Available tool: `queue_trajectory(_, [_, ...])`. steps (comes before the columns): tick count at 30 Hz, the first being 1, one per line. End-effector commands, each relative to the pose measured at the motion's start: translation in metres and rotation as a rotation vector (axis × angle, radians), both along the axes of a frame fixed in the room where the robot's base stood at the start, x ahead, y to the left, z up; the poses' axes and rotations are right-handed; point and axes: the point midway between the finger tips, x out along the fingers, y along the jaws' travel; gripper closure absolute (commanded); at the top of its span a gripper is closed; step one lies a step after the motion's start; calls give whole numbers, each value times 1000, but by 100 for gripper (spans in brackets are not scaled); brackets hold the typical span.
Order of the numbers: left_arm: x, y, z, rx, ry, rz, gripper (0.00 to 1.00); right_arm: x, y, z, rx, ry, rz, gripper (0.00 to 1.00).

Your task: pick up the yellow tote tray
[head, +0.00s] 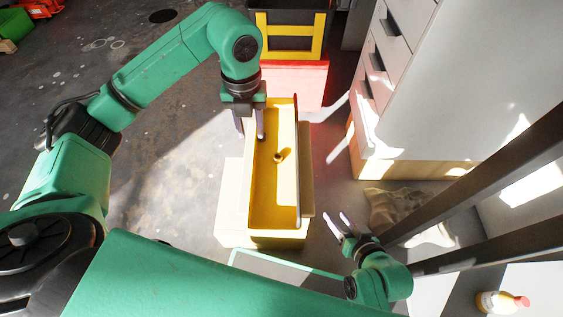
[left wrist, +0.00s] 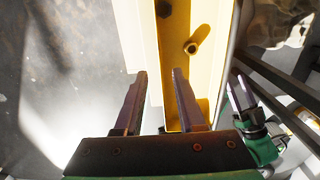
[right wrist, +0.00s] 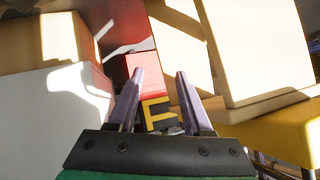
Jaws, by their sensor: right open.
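The yellow tote tray (head: 262,218) is long and open-topped and rests on a pale support (head: 231,200) in the middle of the head view. A small round brownish object (head: 279,156) lies inside it. My left gripper (head: 250,130) is open at the tray's far left side. In the left wrist view its fingers (left wrist: 160,100) lie on either side of the tray's left wall; contact is not clear. My right gripper (head: 340,222) is open and empty, right of the tray's near end. The right wrist view shows a yellow surface (right wrist: 280,140) at lower right, probably the tray.
A black bin with a yellow frame (head: 290,42) and a red box (head: 305,82) stand beyond the tray. A white drawer cabinet (head: 440,90) stands right. Dark beams (head: 490,170) cross the right side. A bottle (head: 497,302) is at lower right.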

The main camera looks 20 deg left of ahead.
Motion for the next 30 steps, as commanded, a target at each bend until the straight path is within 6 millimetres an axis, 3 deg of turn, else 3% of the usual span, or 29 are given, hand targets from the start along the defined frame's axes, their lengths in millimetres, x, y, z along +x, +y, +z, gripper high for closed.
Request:
queue_trajectory(1, [-1, 0, -17, -1, 2, 0, 61, -2, 6, -9, 30, -33, -6, 50])
queue_trajectory(3, [-1, 0, -32, -2, 3, -1, 61, -3, 13, -11, 74, -85, -19, 50])
queue_trajectory(10, [0, 0, -62, -3, 1, -2, 61, -3, 18, -17, 124, -146, -41, 50])
queue_trajectory(16, [-2, 3, -100, -5, 2, -2, 61, -3, 19, -39, 142, -165, -54, 50])
queue_trajectory(23, [-1, 3, -105, -5, 0, -3, 61, -2, 20, -38, 145, -172, -58, 50])
queue_trajectory(24, [-1, 3, -105, -5, 0, -3, 65, -2, 19, -38, 145, -172, -58, 50])
queue_trajectory(27, [-1, 3, -105, -5, 1, -3, 100, -2, 19, -38, 145, -172, -58, 50])
queue_trajectory(30, [-1, 3, -105, -5, 0, -3, 100, -2, 19, -38, 145, -172, -58, 50])
